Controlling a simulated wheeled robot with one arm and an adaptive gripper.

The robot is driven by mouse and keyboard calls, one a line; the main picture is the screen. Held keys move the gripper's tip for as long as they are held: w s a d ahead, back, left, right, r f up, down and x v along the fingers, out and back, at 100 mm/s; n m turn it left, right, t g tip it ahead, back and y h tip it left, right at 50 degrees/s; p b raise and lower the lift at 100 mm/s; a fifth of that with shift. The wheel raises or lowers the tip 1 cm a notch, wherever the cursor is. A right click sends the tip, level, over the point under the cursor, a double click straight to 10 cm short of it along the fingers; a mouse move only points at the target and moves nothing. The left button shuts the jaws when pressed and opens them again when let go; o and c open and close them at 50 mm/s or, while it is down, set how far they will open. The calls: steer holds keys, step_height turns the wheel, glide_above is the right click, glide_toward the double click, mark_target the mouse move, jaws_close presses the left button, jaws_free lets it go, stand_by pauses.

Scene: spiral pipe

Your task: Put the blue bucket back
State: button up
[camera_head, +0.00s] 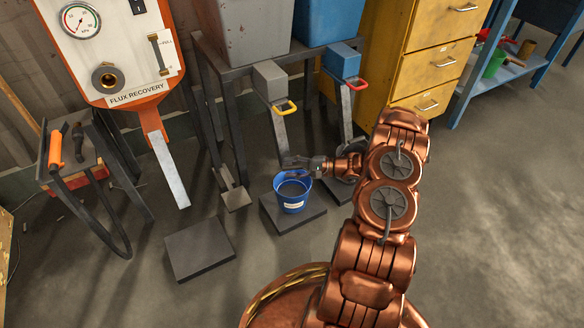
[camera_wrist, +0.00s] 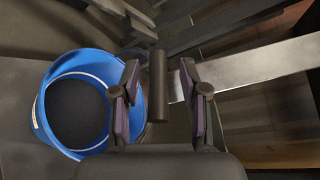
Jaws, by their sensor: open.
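The blue bucket (camera_head: 292,197) stands upright on a dark square plate in the head view and holds something dark. My gripper (camera_head: 296,163) is at the bucket's back rim. In the wrist view the bucket (camera_wrist: 70,146) fills the left side, seen from above, with dark contents inside. My gripper (camera_wrist: 159,85) is open there, its left finger close against the bucket's right rim. A dark upright cylinder (camera_wrist: 158,85) shows between the fingers; I cannot tell whether it belongs to the bucket. Contact between fingers and bucket is unclear.
An empty dark plate (camera_head: 200,248) lies left of the bucket, near the chute of the orange and white flux recovery machine (camera_head: 110,50). Grey (camera_head: 240,30) and blue (camera_head: 325,20) hoppers with sloping chutes stand behind. A yellow drawer cabinet (camera_head: 420,50) stands to the right. Floor is open at right.

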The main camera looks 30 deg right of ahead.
steer(key=shift+s+d+r+p, duration=0.2)
steer(key=shift+s+d+p, duration=0.05)
steer(key=shift+p, duration=0.05)
steer(key=p+v, duration=0.4)
steer(key=v, duration=0.7)
steer(key=w+a+r+n+g+y, duration=0.2)
steer(key=a+r+n+g, duration=0.4)
steer(key=a+r, duration=0.85)
steer(key=s+a+r+n+g, duration=0.1)
steer(key=s+a+r+g, duration=0.1)
steer(key=a, duration=0.3)
steer(key=s+a+r+n+g+h, duration=0.1)
steer(key=s+a+r+g, duration=0.1)
steer(key=a+r, duration=0.15)
steer(key=s+a+r+n+g, duration=0.1)
steer(key=s+a+g, duration=0.1)
steer(key=a, duration=0.3)
steer(key=s+a+r+n+g+h, duration=0.2)
steer(key=s+a+r+h, duration=0.1)
steer(key=s, duration=0.3)
steer(key=s+a+r+n+g+h, duration=0.1)
steer(key=s+a+r+n+h, duration=0.1)
steer(key=s+a+r, duration=0.3)
steer(key=s+d+n+h, duration=0.2)
steer(key=s+d+h, duration=0.2)
steer(key=s, duration=1.1)
steer(key=shift+r+n+t+h, duration=0.3)
steer(key=shift+n+h, duration=0.1)
steer(key=shift+h, duration=0.9)
